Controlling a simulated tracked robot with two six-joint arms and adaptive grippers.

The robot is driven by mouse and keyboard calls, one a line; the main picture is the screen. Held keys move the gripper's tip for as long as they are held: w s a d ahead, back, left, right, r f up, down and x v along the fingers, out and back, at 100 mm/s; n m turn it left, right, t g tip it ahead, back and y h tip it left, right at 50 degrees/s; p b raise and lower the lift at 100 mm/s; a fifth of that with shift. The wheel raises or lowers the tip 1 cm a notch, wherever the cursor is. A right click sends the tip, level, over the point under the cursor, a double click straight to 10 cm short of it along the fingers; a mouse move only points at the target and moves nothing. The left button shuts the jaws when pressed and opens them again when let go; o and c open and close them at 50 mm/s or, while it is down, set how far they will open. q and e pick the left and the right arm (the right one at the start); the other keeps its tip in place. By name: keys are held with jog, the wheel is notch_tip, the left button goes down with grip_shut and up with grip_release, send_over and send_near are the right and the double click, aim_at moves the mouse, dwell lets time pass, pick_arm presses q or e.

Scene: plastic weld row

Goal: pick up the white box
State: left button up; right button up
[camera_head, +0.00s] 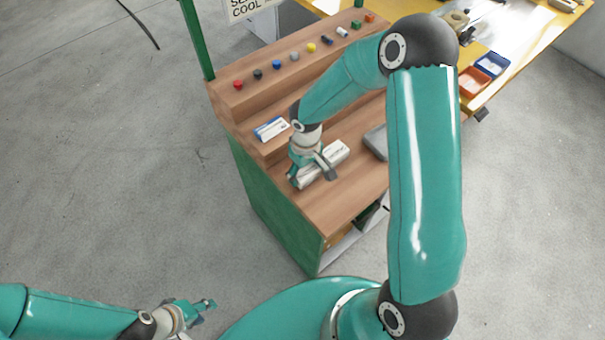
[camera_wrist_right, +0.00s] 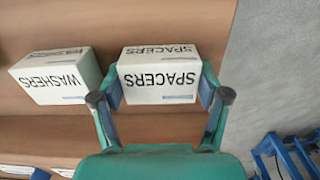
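A white box marked SPACERS (camera_wrist_right: 158,78) rests on the brown bench, between the spread fingers of my right gripper (camera_wrist_right: 160,96). One finger is close along each side; a narrow gap shows at the right finger, and contact on the left is unclear. In the head view my right gripper (camera_head: 314,174) hides part of this box. A second white box, marked WASHERS (camera_wrist_right: 58,76), stands tilted in view just left of it; it also shows in the head view (camera_head: 337,152). My left gripper (camera_head: 205,310) is empty at the lower left, away from the bench, its fingers apart.
A white and blue box (camera_head: 271,129) lies on a raised step of the bench. Several coloured knobs (camera_head: 276,64) line the upper ledge. A grey object (camera_head: 376,142) lies right of the boxes. A yellow table (camera_head: 480,30) with orange and blue bins stands at upper right.

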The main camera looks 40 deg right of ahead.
jog(key=c, duration=0.5)
jog(key=shift+r, duration=0.15)
